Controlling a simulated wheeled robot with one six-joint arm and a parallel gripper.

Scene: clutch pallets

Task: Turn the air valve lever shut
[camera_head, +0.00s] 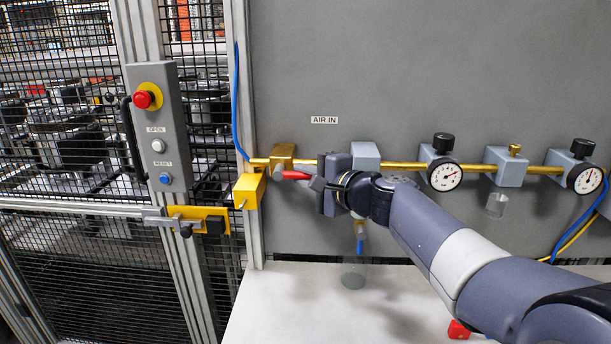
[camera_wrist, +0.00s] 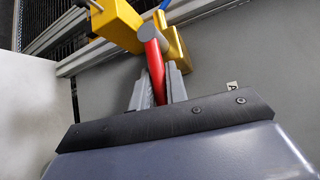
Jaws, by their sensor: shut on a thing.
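The air valve (camera_head: 283,153) is a brass block on the brass pipe, left of and below the AIR IN label. Its red lever (camera_head: 292,175) points right from the valve, roughly along the pipe. My gripper (camera_head: 313,182) comes from the right and is shut on the lever's outer part. In the wrist view the red lever (camera_wrist: 153,58) runs between the two grey fingers, which touch its sides. The lever's far end is hidden by the gripper. The brass valve body (camera_wrist: 176,42) shows beyond the fingers.
Gauges (camera_head: 445,176) and grey units (camera_head: 506,166) line the pipe to the right. A yellow box (camera_head: 249,190) sits just below left of the valve. A control box with a red button (camera_head: 142,99) stands left. The white bench (camera_head: 290,310) is mostly clear below.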

